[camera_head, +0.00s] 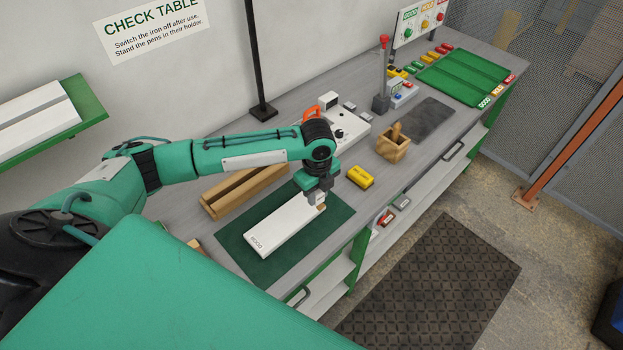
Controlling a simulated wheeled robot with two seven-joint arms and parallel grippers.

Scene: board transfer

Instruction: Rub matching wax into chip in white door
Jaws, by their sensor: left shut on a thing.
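The white door (285,228) lies flat on a dark green mat (237,250), with dark lettering at its near left end. My left gripper (319,198) points down over the door's far right end. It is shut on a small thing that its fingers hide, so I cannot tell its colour. A small tan patch (321,207) shows beside the fingertips; I cannot tell whether it is wax or bare wood. The chip itself cannot be made out. My right gripper is not in view.
A yellow block (360,176) sits just right of the mat. A wooden holder (393,149), a white device (346,132) and a green tray (465,77) stand farther along the grey bench (455,150). A wooden rack (236,195) lies behind the mat.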

